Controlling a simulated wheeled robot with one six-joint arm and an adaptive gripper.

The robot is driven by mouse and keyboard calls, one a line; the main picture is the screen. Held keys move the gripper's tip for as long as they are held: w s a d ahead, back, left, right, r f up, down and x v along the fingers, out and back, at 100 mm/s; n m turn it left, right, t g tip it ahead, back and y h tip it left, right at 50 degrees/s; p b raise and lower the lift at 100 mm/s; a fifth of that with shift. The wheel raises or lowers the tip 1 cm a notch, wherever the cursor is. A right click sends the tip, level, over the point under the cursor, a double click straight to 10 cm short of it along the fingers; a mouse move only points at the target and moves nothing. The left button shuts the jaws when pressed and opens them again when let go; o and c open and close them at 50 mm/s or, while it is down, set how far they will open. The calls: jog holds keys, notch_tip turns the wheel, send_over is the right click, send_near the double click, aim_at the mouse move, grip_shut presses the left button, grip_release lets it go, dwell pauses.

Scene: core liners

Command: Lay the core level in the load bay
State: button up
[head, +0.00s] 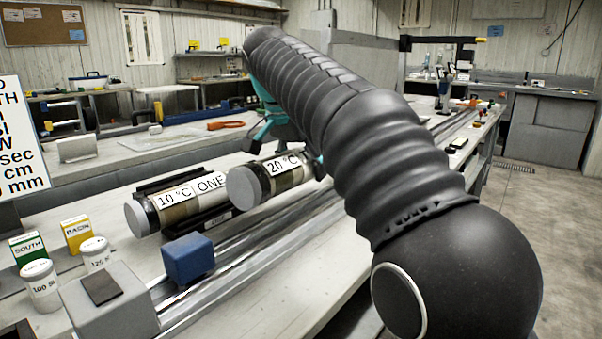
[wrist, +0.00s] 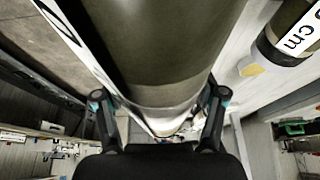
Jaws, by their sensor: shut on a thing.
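A core liner (head: 275,178) marked "20 °C", with a grey end cap, is held above or beside the metal rails on the bench; its height over them is hard to tell. It lies roughly parallel to a second core (head: 175,207) marked "10 °C | ONE", which rests in a black cradle (head: 218,219). My gripper (wrist: 160,97) is shut on the 20 °C core, whose body (wrist: 165,50) fills the top middle of the wrist view between the fingers. In the head view my arm hides the core's far end and most of the gripper. I cannot tell which part is the load bay.
A blue block (head: 188,258) and a grey block (head: 108,303) stand by the rails (head: 240,262) at the near end. White jars (head: 40,285), a green box (head: 35,248) and a yellow box (head: 77,232) stand at left. The bench's right front strip (head: 300,290) is clear.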

aim_at(289, 152)
jog(key=shift+f+b, duration=0.7)
jog(key=shift+f, duration=2.55)
jog(key=o, duration=1.8)
jog(key=shift+f, duration=0.25)
jog(key=p+v, duration=0.2)
jog(key=v, duration=1)
jog(key=shift+s+r+p, duration=0.1)
jog(key=shift+r+p, duration=0.05)
jog(key=shift+p, duration=0.2)
jog(key=shift+d, duration=0.15)
